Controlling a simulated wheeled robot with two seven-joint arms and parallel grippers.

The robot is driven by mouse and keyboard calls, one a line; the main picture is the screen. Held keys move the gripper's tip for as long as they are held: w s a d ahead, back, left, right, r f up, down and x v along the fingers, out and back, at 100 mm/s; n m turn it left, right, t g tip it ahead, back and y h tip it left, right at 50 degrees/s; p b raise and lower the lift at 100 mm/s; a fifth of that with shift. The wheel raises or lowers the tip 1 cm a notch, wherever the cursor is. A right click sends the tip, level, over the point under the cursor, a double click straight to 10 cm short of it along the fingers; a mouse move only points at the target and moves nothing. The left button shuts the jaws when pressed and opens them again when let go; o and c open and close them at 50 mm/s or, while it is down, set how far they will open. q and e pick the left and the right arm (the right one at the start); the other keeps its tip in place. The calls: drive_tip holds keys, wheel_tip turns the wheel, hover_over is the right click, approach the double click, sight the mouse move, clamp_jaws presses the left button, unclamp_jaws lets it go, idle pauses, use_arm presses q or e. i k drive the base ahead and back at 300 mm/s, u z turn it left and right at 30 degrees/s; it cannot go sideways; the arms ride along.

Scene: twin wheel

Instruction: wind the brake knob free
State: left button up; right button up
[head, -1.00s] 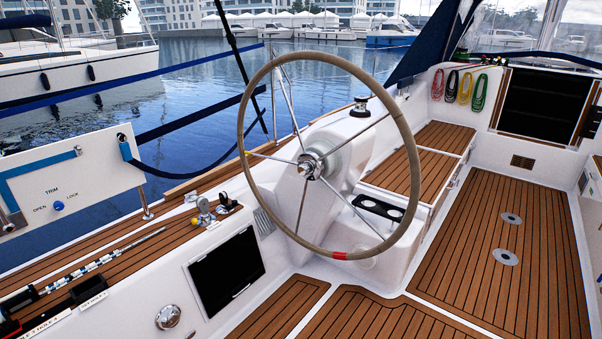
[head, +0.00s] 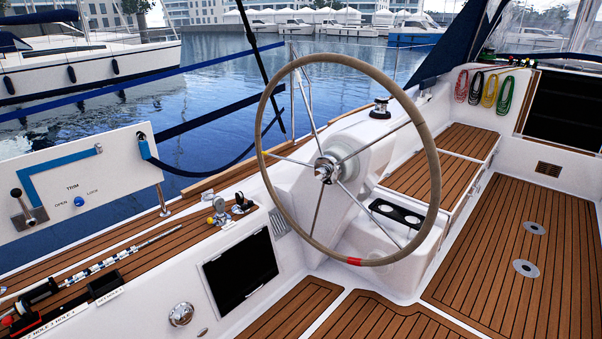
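The steering wheel (head: 434,200) stands upright on a white pedestal (head: 293,190), with a tan rim and a red band (head: 354,262) low on the rim. A chrome hub (head: 326,169) with a knob-like centre sits where the spokes meet. A separate round chrome fitting (head: 181,314) is on the white cockpit side, lower left. No label shows which of these is the brake knob. Neither of my grippers is in view, and nothing touches the wheel or the hub.
A white TRIM panel (head: 110,190) with a lever and blue knob stands at left, above a teak side deck (head: 150,235) carrying rods and fittings. A dark screen (head: 240,270) is left of the wheel. The teak floor (head: 500,270) at right is clear.

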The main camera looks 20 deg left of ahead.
sight(321, 173)
drive_tip(key=u, duration=0.5)
drive_tip(key=i, duration=1.7)
drive_tip(key=z, duration=0.65)
